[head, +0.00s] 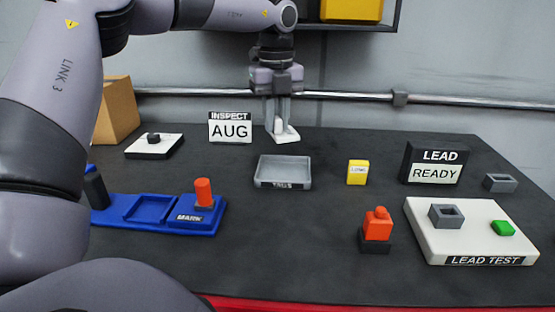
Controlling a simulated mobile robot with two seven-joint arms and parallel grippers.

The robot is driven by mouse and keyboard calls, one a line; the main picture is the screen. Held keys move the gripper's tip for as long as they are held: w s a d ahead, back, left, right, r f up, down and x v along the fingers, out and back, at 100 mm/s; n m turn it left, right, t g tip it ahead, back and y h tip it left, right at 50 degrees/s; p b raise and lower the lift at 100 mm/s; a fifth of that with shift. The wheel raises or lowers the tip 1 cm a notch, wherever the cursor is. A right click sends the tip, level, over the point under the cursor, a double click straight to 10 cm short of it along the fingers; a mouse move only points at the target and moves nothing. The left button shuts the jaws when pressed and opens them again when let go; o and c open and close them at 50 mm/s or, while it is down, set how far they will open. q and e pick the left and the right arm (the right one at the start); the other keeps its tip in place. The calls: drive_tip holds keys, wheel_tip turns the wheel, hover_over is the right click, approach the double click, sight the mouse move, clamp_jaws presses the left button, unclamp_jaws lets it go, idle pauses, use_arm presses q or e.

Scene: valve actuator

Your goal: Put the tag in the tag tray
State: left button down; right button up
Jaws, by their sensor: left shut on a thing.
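My left gripper (278,119) points down over the back of the table, behind the tray. It is shut on a small white tag (287,136), gripped at its upper part. I cannot tell whether the tag touches the table. The tag tray (284,185) is grey, shallow and labelled TAGS. It stands mid-table, nearer to me than the gripper, and looks empty. My right gripper is not in view.
An INSPECT AUG sign (230,130) and a white pad (137,151) stand left of the gripper. A blue MARK holder (145,224) is front left. A yellow block (358,172), an orange-red piece (377,225) and the white LEAD TEST board (470,242) are right. The table between gripper and tray is clear.

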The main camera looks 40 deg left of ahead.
sight(277, 117)
use_arm(q)
wheel_tip(277, 117, down, 9)
drive_tip(key=shift+f+p, duration=0.1)
drive_tip(key=shift+p, duration=0.2)
drive_tip(key=shift+f, duration=0.1)
drive_tip(key=c, duration=1)
unclamp_jaws()
wheel_tip(277, 117, up, 12)
drive_tip(key=shift+r, duration=0.2)
drive_tip(key=shift+f, duration=0.1)
